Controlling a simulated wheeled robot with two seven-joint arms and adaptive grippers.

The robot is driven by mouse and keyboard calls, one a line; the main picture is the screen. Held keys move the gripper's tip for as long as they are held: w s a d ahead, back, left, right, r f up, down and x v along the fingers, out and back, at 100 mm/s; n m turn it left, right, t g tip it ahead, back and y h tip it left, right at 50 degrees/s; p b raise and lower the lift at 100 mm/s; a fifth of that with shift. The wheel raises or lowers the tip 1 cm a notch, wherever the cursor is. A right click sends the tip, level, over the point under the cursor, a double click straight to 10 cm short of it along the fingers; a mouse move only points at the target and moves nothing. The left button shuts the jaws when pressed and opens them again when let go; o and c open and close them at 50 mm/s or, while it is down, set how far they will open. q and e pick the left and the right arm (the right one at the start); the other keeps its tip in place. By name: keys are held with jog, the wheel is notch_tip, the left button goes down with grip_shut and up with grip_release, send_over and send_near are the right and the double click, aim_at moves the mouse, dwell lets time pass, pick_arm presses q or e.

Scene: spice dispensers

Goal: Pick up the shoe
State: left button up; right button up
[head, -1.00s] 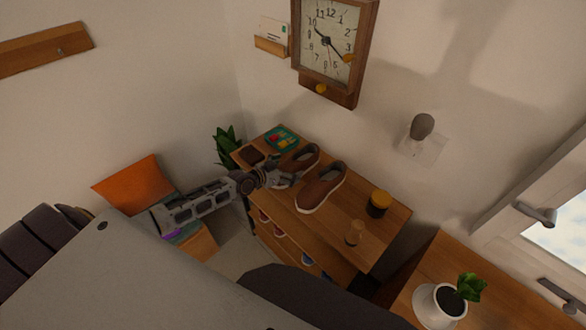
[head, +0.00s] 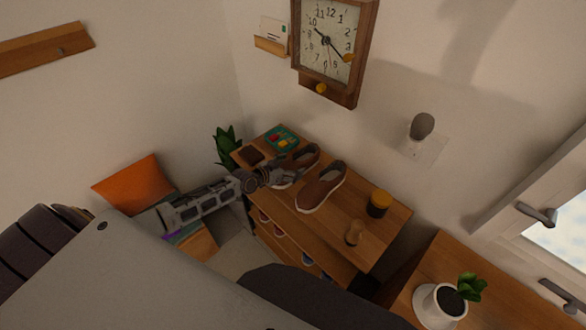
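Two brown shoes with pale soles stand side by side on top of a wooden shelf cabinet in the head view. The right shoe (head: 321,187) stands clear of my gripper. The left shoe (head: 300,163) is partly covered by my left gripper (head: 285,178), which reaches in from the left at its near end. The fingers are small and dark against the shoe, so I cannot tell whether they are open or shut, or touching it. My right gripper is not in view.
A dark wallet-like item (head: 251,155) and a green tray (head: 282,138) lie behind. A wall clock (head: 332,45) hangs above. A potted plant (head: 449,300) stands at lower right.

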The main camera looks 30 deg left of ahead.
aim_at(291, 161)
pick_arm(q)
jog(key=c, duration=0.6)
jog(key=shift+d, duration=0.1)
jog(key=shift+c, duration=0.2)
jog(key=shift+r, duration=0.65)
jog(key=shift+c, duration=1.3)
jog(key=shift+r+p, duration=0.5)
jog(key=shift+r, duration=3.9)
